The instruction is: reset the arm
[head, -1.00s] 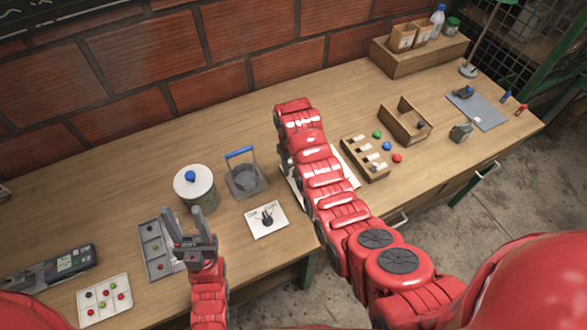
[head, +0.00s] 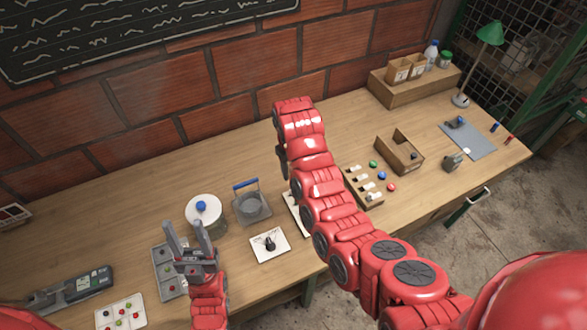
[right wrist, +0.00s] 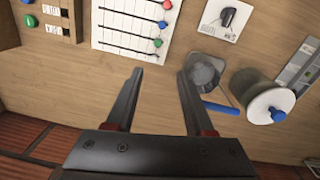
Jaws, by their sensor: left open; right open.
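My left gripper (head: 188,232) is open and empty, fingers up, in front of the white pot with a blue knob (head: 203,212) and over the edge of the grey compartment tray (head: 162,258) in the head view.
A grey holder with a blue handle (head: 252,208) and a white card with a dark object (head: 270,244) stand right of the pot. A brick wall (head: 232,65) closes the back.

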